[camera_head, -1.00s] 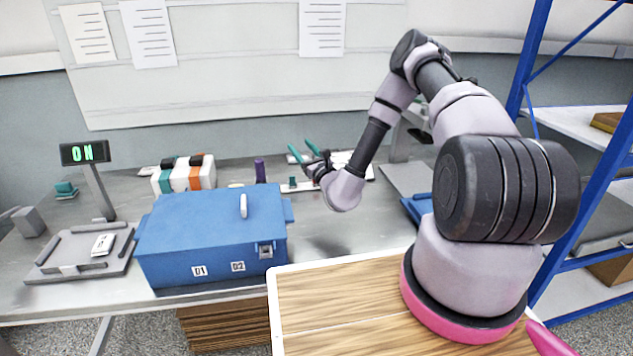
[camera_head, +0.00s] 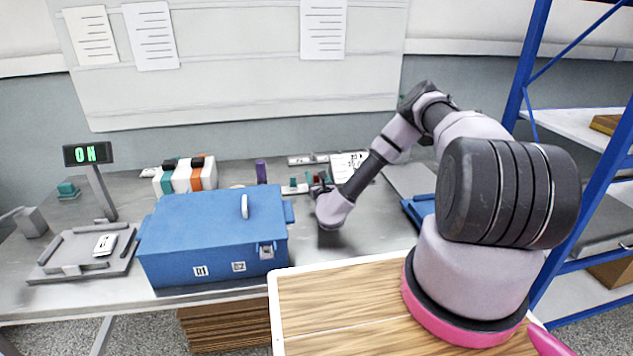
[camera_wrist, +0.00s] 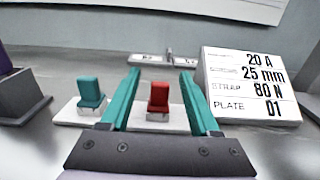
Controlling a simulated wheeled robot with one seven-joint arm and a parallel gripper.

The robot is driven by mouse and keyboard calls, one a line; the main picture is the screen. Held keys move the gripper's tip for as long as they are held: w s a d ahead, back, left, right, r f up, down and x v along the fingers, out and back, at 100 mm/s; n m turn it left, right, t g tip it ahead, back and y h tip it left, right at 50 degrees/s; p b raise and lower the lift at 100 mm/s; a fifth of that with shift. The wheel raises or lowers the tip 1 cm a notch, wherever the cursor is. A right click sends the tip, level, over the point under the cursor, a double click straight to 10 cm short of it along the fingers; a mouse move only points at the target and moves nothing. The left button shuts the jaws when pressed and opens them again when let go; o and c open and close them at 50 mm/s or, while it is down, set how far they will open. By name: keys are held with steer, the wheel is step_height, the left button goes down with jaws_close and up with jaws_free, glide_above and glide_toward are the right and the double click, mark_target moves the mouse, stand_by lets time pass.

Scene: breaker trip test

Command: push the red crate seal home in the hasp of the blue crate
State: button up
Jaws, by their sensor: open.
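The red crate seal (camera_wrist: 158,97) stands upright on a white holder strip (camera_wrist: 75,111) at the back of the bench. My gripper (camera_wrist: 160,75) is open, with its teal fingers either side of the seal in the wrist view. I cannot tell whether they are level with it or short of it. In the head view my gripper (camera_head: 322,180) is low over the bench, right of the crate, and partly hides the seals. The blue crate (camera_head: 205,235) sits shut on the bench. Its grey hasp (camera_head: 266,251) is at the front right and looks empty.
A teal seal (camera_wrist: 91,94) stands left of the red one. A printed card (camera_wrist: 250,85) leans close on the right. A grey tray (camera_head: 75,252) and an "ON" display (camera_head: 87,153) are left.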

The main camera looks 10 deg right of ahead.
steer(key=w, duration=0.3)
steer(key=shift+w, duration=0.3)
jaws_close()
